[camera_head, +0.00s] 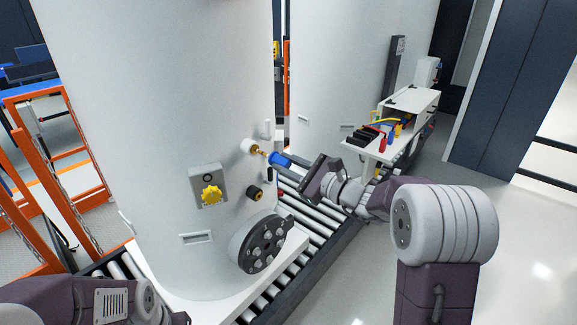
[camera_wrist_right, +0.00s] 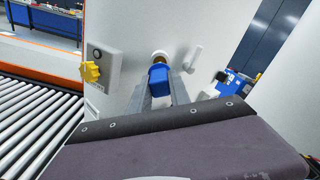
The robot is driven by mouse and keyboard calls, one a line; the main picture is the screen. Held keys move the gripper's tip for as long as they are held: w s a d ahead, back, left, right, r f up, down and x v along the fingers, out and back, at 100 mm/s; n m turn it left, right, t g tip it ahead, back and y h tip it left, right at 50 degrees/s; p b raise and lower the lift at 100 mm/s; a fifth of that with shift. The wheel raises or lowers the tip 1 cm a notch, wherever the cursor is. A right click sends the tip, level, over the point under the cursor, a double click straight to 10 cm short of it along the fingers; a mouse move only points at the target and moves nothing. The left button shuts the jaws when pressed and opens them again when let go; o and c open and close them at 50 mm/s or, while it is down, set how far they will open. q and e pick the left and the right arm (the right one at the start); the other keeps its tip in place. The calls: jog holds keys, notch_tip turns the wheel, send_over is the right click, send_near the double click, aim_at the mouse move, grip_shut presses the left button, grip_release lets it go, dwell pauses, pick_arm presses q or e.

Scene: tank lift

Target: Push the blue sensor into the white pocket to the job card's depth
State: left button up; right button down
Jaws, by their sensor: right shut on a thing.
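The blue sensor (camera_head: 280,160) has a blue head and a thin brass stem pointing left toward the tank. The white pocket (camera_head: 247,146) is a short round stub on the tank wall. The stem meets the pocket's mouth; how deep it sits I cannot tell. The blue head stands clear of the pocket. My right gripper (camera_head: 289,164) is shut on the sensor's blue head. In the right wrist view, the blue head (camera_wrist_right: 159,77) sits between the two fingers and hides most of the stem. Of my left arm only links show at the lower left; its fingers are out of view.
The white tank (camera_head: 165,90) carries a grey box with a yellow knob (camera_head: 211,195), a black-and-brass fitting (camera_head: 255,193) and a round bolted flange (camera_head: 262,245). A roller conveyor (camera_head: 315,220) runs below. A white shelf with tools (camera_head: 385,145) stands at right.

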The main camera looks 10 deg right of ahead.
aim_at(272, 156)
jog(key=shift+b+x, duration=0.5)
jog(key=shift+x, duration=1.8)
jog(key=c, duration=1.1)
grip_release()
jog(key=shift+a, duration=0.1)
jog(key=b+v, duration=0.2)
jog(key=v, duration=0.7)
